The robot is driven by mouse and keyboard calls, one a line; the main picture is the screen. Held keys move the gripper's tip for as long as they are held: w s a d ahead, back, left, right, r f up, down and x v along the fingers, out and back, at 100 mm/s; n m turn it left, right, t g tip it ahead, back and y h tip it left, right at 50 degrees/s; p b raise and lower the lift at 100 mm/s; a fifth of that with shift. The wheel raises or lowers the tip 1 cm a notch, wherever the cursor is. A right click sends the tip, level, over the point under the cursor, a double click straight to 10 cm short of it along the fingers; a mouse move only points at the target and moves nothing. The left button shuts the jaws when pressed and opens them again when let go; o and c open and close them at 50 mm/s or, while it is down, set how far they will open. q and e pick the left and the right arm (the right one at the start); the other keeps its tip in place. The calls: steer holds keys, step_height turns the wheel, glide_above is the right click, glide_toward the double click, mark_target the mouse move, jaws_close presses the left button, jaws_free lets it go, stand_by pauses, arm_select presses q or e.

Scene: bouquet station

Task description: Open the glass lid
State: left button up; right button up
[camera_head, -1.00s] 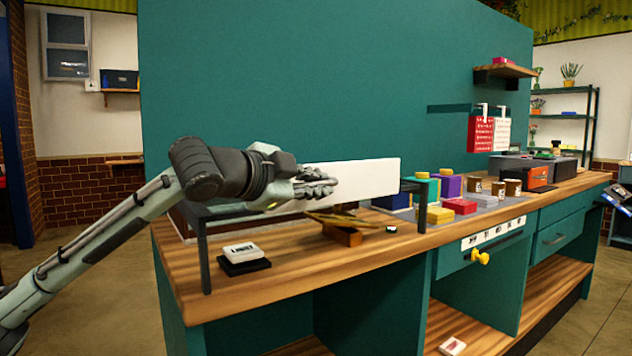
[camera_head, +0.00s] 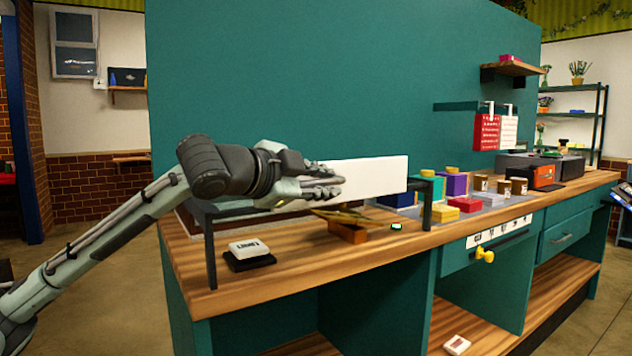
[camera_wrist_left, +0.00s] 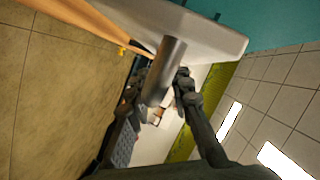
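A pale, nearly opaque panel (camera_head: 378,176) stands up over the left part of the bench; I take it for the glass lid, but see no clear glass. My left gripper (camera_head: 338,187) is at the panel's left part, and its arm hides that side. In the left wrist view, the panel (camera_wrist_left: 215,32) lies beyond the fingers, and a grey round bar (camera_wrist_left: 167,65) lies between the two fingers of my left gripper (camera_wrist_left: 161,85). I cannot tell whether they press on it. My right gripper is in no view.
Dark frame legs (camera_head: 210,255) stand on the wooden bench (camera_head: 300,275). Coloured boxes (camera_head: 466,205) stand at right.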

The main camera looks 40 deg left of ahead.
arm_select(q)
steer(key=v, duration=1.2)
stand_by(0.4)
